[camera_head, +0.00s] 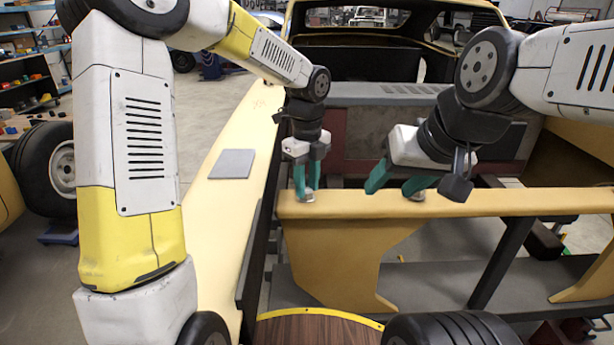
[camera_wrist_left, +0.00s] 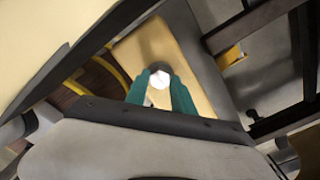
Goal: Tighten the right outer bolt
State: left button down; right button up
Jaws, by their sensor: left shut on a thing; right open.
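A yellow panel (camera_head: 480,203) runs across the car shell. A silver bolt (camera_head: 307,197) stands at the panel's left end. My left gripper (camera_head: 307,185) points down with its teal fingers shut on this bolt. The same bolt (camera_wrist_left: 160,79) shows bright between the left fingertips in the left wrist view. A second silver bolt (camera_head: 417,195) stands further right on the panel, partly covered by a finger of my right gripper (camera_head: 396,187). The right gripper is open, tilted, just above the panel beside that second bolt. I cannot tell whether it touches the bolt.
A grey flat pad (camera_head: 232,163) lies on the pale yellow body side at left. Dark frame bars (camera_head: 503,262) cross under the panel. A wheel (camera_head: 48,168) and shelves (camera_head: 22,65) stand at far left. The panel's top right of my right gripper is clear.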

pick_arm(q)
jog(key=shift+w+r, duration=0.1)
jog(key=shift+r, duration=0.05)
dwell(0.3)
jog(key=c, duration=1.1)
grip_release()
jog(key=shift+o, duration=0.2)
jog(key=shift+r, duration=3.8)
notch_tip(320, 180, up, 9)
send_over(307, 190)
